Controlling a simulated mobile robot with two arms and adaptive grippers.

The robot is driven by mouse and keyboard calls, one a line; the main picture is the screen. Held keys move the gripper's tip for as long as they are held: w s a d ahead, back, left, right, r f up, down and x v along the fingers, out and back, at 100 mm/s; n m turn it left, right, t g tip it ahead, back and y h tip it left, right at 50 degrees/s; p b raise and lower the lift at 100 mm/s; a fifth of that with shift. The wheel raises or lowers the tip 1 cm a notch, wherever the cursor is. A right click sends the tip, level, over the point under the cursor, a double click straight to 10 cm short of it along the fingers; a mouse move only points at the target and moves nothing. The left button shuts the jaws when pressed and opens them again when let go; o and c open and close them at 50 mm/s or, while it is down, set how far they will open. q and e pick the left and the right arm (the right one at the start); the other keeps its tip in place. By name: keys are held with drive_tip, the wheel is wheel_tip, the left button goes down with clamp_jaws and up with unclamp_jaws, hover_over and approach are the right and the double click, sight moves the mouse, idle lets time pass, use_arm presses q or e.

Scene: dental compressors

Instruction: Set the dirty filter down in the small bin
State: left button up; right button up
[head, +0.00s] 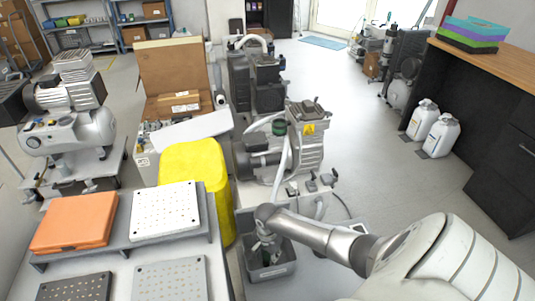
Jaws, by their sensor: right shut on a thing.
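My right gripper (264,243) reaches in from the lower right and points down into the small grey bin (272,272). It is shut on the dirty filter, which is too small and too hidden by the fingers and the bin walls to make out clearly. The fingertips are at or inside the bin's opening; whether the filter touches the bottom cannot be told. My left gripper is not in view.
A compressor (306,145) with white hoses stands just behind the bin. A yellow bin (196,165) stands to the left. A table with an orange case (75,222) and perforated plates (165,210) fills the lower left. Open floor (400,190) lies to the right.

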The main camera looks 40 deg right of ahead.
drive_tip(key=shift+f+p, duration=0.1)
drive_tip(key=shift+p, duration=0.2)
idle(0.5)
drive_tip(key=o, duration=1.1)
drive_tip(key=shift+c, duration=0.2)
drive_tip(key=o, duration=0.5)
drive_tip(key=shift+f, duration=0.15)
drive_tip(key=shift+s, duration=0.1)
wheel_tip(320, 180, up, 5)
drive_tip(key=p, duration=0.5)
drive_tip(key=shift+s+a+f, duration=0.1)
drive_tip(key=shift+a+f, duration=0.05)
drive_tip(key=shift+f, duration=0.05)
wheel_tip(320, 180, up, 3)
drive_tip(key=p, duration=0.3)
drive_tip(key=shift+f, duration=0.15)
